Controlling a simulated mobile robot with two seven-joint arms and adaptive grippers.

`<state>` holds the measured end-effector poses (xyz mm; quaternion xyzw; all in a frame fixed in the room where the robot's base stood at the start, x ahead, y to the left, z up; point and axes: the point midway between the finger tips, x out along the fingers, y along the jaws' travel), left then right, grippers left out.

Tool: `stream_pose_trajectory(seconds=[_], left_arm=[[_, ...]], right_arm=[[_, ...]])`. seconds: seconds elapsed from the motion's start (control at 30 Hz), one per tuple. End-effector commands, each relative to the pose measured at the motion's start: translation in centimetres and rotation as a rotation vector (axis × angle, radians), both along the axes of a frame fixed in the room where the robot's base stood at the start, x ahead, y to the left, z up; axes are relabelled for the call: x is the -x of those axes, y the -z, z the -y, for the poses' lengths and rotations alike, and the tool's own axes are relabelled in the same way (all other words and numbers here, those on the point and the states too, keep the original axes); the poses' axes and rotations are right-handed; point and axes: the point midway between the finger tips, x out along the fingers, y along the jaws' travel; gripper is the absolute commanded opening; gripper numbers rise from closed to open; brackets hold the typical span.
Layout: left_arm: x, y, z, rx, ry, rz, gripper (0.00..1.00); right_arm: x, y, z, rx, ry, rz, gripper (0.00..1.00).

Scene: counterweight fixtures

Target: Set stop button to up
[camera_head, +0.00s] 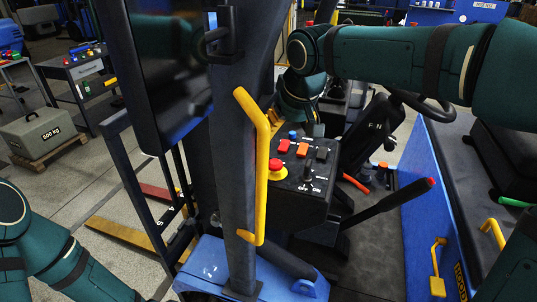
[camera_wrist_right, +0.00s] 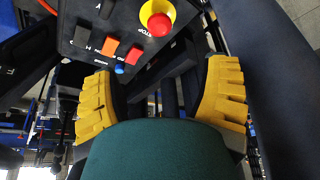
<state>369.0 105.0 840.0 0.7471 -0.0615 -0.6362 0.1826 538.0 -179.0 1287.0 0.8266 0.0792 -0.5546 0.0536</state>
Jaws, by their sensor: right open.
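The stop button (camera_head: 276,167) is a red mushroom knob on a yellow round base. It sits at the near left corner of the black control panel (camera_head: 291,195) in the head view. In the right wrist view the stop button (camera_wrist_right: 159,24) is at the top, beside the word STOP. I cannot tell whether its knob is up or pressed. My right gripper (camera_head: 313,129) hangs beyond the panel's far side in the head view, its fingers mostly hidden. My left gripper is out of view.
The panel also carries red and orange switches (camera_head: 302,150), a blue button (camera_head: 293,134) and an OFF/ON lever (camera_head: 308,171). A dark post with a yellow handrail (camera_head: 263,150) stands close at its left. A red-tipped lever (camera_head: 391,206) rises at the right.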

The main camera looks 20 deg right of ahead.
Motion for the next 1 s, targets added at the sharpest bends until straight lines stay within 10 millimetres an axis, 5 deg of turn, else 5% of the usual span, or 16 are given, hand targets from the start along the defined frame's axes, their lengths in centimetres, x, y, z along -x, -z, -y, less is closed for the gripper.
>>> stream_pose_trajectory(seconds=[0.6, 1.0], left_arm=[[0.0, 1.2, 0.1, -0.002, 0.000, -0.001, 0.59], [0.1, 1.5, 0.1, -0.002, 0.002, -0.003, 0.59]], right_arm=[[-3.8, 9.9, -0.7, -0.001, 0.001, -0.004, 0.75], [-5.0, 12.6, -0.9, 0.000, 0.001, -0.001, 0.75]])
